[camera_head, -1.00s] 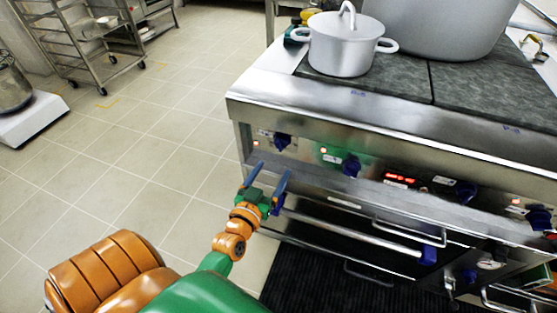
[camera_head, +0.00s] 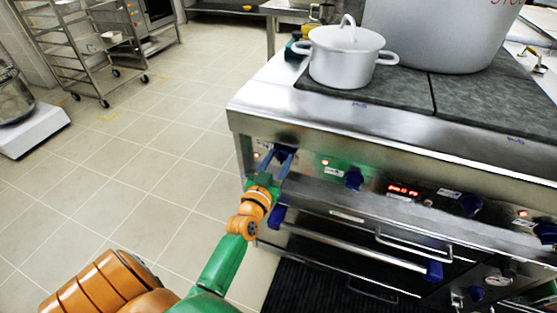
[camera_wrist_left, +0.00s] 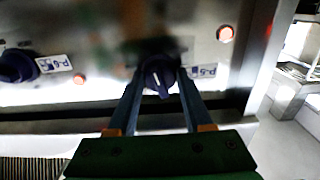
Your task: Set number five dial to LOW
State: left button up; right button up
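A row of dark blue dials runs along the stove's front panel. My left gripper (camera_head: 282,158) is at the leftmost dial (camera_head: 284,151), with one finger on each side of it. In the left wrist view that dial (camera_wrist_left: 160,74) fills the gap between the fingertips, and both fingers look to be touching it. Its white pointer line is nearly upright in that view, slightly tilted. My right gripper is not in view.
Another dial (camera_head: 353,179) sits further right on the panel, near a red display (camera_head: 403,190). Oven handles (camera_head: 380,250) stick out below. A lidded pot (camera_head: 345,57) stands on the stove top.

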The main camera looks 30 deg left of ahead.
pick_arm(q)
grip_shut()
jog(key=shift+n, duration=0.3)
jog(key=n+p, duration=0.1)
jog(key=n, duration=0.9)
jog(key=shift+d+p, duration=0.1)
jog(key=shift+p, duration=0.25)
jog(key=o, duration=1.1)
grip_release()
